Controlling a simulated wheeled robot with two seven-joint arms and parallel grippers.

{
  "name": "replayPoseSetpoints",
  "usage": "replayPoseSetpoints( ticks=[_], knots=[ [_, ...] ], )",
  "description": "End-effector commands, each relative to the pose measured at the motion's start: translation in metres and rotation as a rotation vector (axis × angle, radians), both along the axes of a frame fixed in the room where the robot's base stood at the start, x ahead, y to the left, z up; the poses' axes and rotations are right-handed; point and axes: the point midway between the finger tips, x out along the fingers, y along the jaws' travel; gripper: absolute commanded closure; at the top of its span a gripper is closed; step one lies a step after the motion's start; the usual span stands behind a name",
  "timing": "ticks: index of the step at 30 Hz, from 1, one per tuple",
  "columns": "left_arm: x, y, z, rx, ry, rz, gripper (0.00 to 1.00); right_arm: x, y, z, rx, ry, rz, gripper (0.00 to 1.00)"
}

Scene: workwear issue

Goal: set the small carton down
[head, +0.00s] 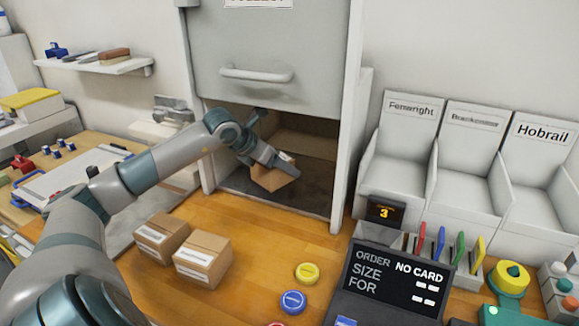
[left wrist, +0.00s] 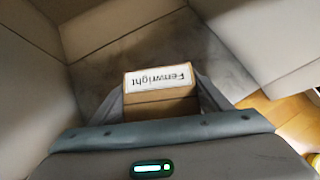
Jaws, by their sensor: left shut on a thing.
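The small carton (head: 273,179) is brown cardboard. It is inside the open lower compartment (head: 235,182) of the grey cabinet. In the left wrist view the carton (left wrist: 160,102) shows a white label reading "Fenwright", upside down. My left gripper (head: 268,160) reaches into the compartment from the left and is shut on the carton, with a finger on each side. The carton looks tilted in the head view, over the dark compartment floor. I cannot tell whether its underside touches that floor. My right gripper is in neither view.
The raised grey door (head: 262,75) with its handle hangs above the opening. Two labelled cartons (head: 202,258) (head: 162,237) stand on the wooden counter. Bins marked Fenwright (head: 397,165) and Hobrail (head: 535,185) stand right. An order display (head: 395,281) reads "NO CARD".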

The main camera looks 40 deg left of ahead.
Motion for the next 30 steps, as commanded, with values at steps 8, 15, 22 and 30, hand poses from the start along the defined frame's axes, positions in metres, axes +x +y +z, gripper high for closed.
replayPoseSetpoints(
  ticks=[8,15,22,30],
  knots=[
    [0.031,-0.003,0.003,-0.002,-0.003,0.0,0.62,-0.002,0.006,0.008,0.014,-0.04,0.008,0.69],
    [0.038,-0.004,0.001,0.001,-0.001,-0.002,0.62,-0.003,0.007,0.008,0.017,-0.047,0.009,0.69],
    [0.037,-0.004,0.001,0.001,-0.001,-0.003,0.62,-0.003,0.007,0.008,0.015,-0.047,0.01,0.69],
    [0.037,-0.005,-0.016,-0.001,0.002,-0.002,0.62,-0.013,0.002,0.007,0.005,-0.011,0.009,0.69]
  ],
)
